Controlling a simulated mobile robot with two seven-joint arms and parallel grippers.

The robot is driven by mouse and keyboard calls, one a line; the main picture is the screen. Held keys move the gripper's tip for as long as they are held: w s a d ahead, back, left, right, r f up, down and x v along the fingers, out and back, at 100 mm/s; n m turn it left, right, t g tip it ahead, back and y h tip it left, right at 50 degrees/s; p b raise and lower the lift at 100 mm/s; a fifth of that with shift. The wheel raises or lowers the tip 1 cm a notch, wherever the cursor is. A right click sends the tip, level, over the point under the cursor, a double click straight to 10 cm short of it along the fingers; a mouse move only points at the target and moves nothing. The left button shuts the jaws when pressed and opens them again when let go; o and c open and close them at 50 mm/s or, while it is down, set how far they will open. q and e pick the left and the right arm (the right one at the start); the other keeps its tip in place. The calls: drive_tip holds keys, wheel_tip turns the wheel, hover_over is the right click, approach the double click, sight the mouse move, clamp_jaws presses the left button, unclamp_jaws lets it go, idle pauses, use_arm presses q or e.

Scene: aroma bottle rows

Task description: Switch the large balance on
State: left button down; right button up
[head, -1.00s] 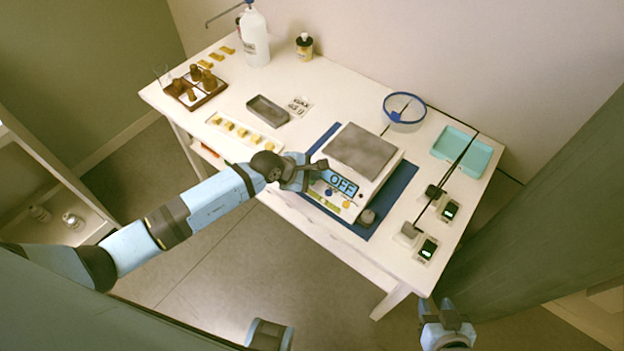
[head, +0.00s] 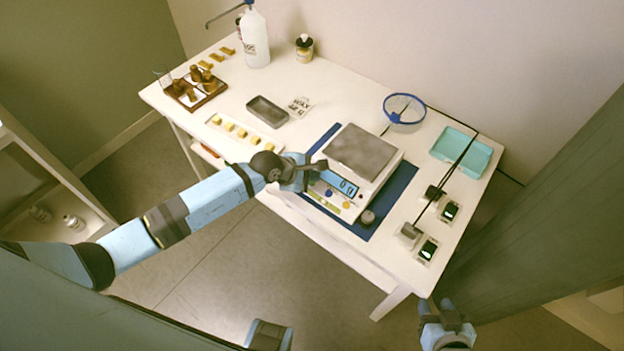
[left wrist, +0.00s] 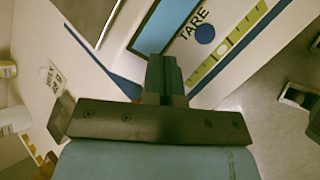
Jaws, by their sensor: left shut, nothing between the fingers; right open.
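The large balance (head: 360,150) is a white box with a grey pan, standing on a blue mat (head: 398,200). In the left wrist view the shut fingers (left wrist: 165,76) are below the display's edge, left of the blue TARE button (left wrist: 205,34). My right gripper (head: 434,306) is open and empty, in front of the table.
A grey weight (head: 367,217) stands by the balance's front right corner.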

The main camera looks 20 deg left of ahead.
sight(312, 183)
use_arm(q)
wheel_tip(312, 183, up, 6)
drive_tip(key=p, duration=0.4)
idle(0.6)
